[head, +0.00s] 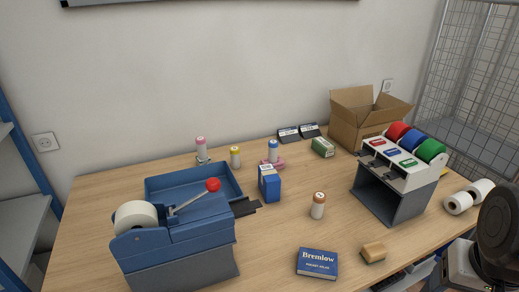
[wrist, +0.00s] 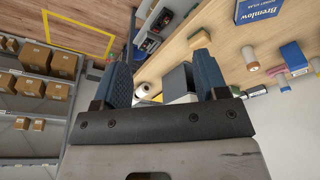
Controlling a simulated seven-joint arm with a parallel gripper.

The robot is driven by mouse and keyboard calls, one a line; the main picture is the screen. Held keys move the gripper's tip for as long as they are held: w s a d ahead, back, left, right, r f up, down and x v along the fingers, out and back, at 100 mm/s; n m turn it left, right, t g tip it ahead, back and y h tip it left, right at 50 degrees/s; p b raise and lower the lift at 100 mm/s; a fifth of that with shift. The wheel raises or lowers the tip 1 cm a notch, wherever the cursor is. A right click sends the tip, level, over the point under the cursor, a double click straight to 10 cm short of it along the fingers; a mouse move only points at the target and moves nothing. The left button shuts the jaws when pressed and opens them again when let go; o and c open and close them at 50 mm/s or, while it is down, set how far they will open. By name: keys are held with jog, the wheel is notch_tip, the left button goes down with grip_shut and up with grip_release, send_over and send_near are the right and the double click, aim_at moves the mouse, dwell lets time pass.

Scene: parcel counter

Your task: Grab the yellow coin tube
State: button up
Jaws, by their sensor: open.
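The yellow coin tube (head: 235,158), a white cylinder with a yellow cap, stands upright on the wooden table (head: 110,195) in the head view. It is just behind the blue tray's right end, between a pink-capped tube (head: 201,147) and a blue-capped tube (head: 273,150).
A blue tape dispenser (head: 185,233) with a red-knobbed lever stands in front of the tray (head: 215,178). A roll rack (head: 393,175) and cardboard box (head: 360,125) are right.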

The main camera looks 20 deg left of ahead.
jog(key=shift+o, duration=0.4)
jog(key=w+a+r+n+t, duration=0.1)
jog(key=w+a+r+t, duration=0.1)
jog(key=w, duration=0.7)
jog(key=w+a+r+t, duration=0.1)
jog(key=w+a+r, duration=0.15)
jog(key=w, duration=0.65)
jog(key=w+a+n+t+y, duration=0.1)
jog(key=w+a+n+t, duration=0.2)
jog(key=w+a, duration=1.2)
jog(key=w+a+f+n+y, duration=0.1)
jog(key=w+a+y, duration=0.15)
jog(key=a, duration=0.45)
jog(key=w+a+f+n+t+y, duration=0.1)
jog(key=w+a, duration=0.3)
jog(key=a, duration=0.2)
jog(key=w+a+f+n+y, duration=0.1)
jog(key=w+a+f+n, duration=0.1)
jog(key=w+a, duration=0.35)
jog(key=a+f+n+g+y, duration=0.1)
jog(key=a+f+y, duration=0.1)
jog(key=a, duration=0.9)
jog(key=s+a+f+n+g+y, duration=0.1)
jog(key=a+f, duration=0.4)
jog(key=a, duration=0.6)
jog(key=shift+s+n+g+y, duration=0.35)
jog(key=shift+n+y, duration=0.35)
jog(key=shift+y, duration=0.25)
